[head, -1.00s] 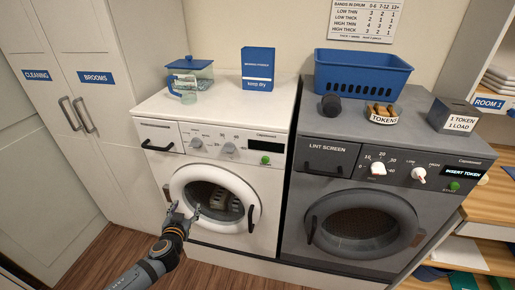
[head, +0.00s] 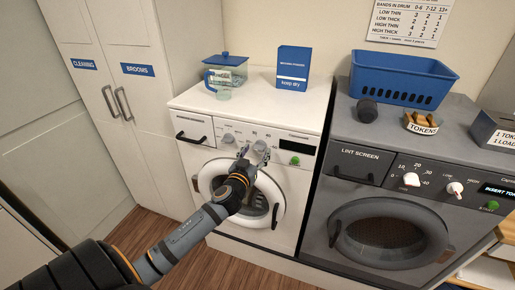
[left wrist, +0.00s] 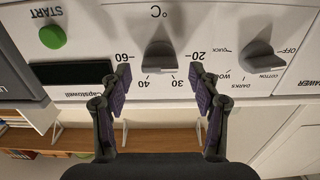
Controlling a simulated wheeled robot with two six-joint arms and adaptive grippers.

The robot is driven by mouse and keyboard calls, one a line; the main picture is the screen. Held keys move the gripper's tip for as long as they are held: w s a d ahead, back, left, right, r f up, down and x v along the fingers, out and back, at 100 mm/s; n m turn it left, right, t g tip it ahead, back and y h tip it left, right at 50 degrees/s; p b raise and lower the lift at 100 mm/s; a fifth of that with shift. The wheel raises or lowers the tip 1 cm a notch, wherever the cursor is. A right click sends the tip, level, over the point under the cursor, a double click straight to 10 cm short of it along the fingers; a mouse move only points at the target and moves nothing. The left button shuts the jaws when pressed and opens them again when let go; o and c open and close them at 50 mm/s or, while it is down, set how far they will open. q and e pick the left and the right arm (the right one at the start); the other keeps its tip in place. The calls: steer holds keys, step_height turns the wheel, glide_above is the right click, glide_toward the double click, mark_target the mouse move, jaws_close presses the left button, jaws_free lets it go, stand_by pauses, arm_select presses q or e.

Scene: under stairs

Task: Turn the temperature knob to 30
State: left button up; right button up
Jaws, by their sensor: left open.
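The white washer (head: 190,153) stands left of the grey dryer. Its temperature knob (left wrist: 160,57) shows upside down in the left wrist view, under a °C mark with 20, 30, 40 and 60 around it. The grey knob's ridge comes toward the camera near 30 and 40; I cannot tell its exact setting. My left gripper (left wrist: 160,76) is open, one fingertip near 60 and one near 20, with the knob between and ahead of them. I see no contact. In the head view my left gripper (head: 254,153) is in front of the panel and hides this knob. My right gripper is not in view.
The cycle knob (left wrist: 264,57) and the green start button (left wrist: 52,37) flank the temperature knob. The washer door (head: 270,207) is below my gripper. The grey dryer (head: 345,135) has its own knobs. A blue box (head: 293,69) and a lidded tub (head: 225,67) stand on the washer.

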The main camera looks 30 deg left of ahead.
arm_select(q)
steer(key=shift+w+a, duration=0.15)
steer(key=shift+w, duration=0.5)
steer(key=c, duration=1.2)
steer(key=shift+o, duration=0.2)
steer(key=shift+m, duration=0.4)
steer(key=m, duration=0.5)
steer(key=shift+m, duration=0.4)
steer(key=m, duration=0.2)
steer(key=m+p, duration=0.1)
steer(key=m, duration=0.2)
steer(key=shift+d+f, duration=0.1)
steer(key=shift+d, duration=0.1)
steer(key=shift+m, duration=0.3)
steer(key=o, duration=1.2)
steer(key=shift+c, duration=0.2)
